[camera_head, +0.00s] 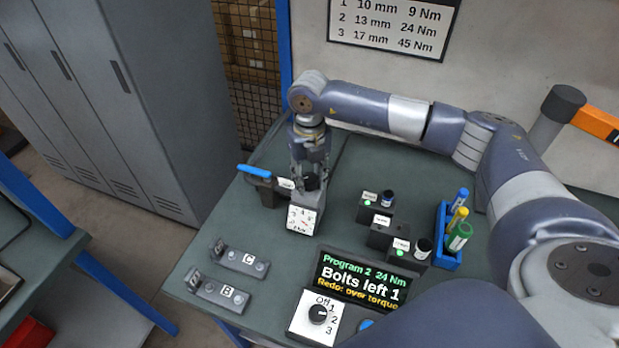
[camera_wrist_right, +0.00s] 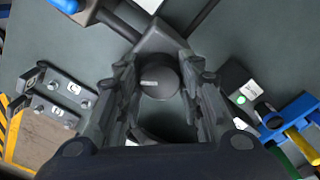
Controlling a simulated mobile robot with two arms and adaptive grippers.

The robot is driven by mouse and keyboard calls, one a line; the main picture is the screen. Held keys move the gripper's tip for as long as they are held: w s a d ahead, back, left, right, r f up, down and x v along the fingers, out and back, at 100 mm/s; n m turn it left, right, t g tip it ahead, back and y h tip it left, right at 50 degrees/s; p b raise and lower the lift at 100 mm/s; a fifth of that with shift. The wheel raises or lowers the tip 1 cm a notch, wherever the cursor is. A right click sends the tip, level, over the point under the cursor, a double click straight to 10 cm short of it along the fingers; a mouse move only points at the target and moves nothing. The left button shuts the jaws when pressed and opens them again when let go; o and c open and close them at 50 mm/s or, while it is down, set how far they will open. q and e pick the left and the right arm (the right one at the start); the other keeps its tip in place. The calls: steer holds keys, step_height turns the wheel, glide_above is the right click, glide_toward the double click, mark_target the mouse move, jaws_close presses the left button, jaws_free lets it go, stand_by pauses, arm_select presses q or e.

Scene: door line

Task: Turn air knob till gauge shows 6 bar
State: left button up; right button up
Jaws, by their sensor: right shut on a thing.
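The air gauge (camera_head: 302,220) is a white dial with a red needle on the front of a grey block on the bench. The needle's exact reading is too small to tell. The black round air knob (camera_wrist_right: 159,82) with a pale mark shows in the right wrist view, between the fingers. My right gripper (camera_head: 310,178) reaches down from above, and its fingers are shut on the knob, as the right wrist view (camera_wrist_right: 160,100) also shows. My left gripper is not in view.
Brackets marked C (camera_head: 241,258) and B (camera_head: 219,291) lie at the left front. A display (camera_head: 361,279) reads "Bolts left 1", behind a selector dial box (camera_head: 315,318). Small black socket blocks (camera_head: 383,229) and a blue marker holder (camera_head: 448,240) stand to the right.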

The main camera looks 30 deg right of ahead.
steer(key=shift+f+n+b, duration=0.2)
steer(key=shift+n+b, duration=0.75)
steer(key=shift+n, duration=0.05)
steer(key=n+b, duration=0.5)
steer(key=n, duration=0.1)
steer(key=shift+d+r+n, duration=0.1)
steer(key=shift+n, duration=0.3)
steer(key=shift+r+n+b, duration=0.1)
steer(key=shift+n+b, duration=0.7)
steer(key=shift+n, duration=0.3)
steer(key=o, duration=1.1)
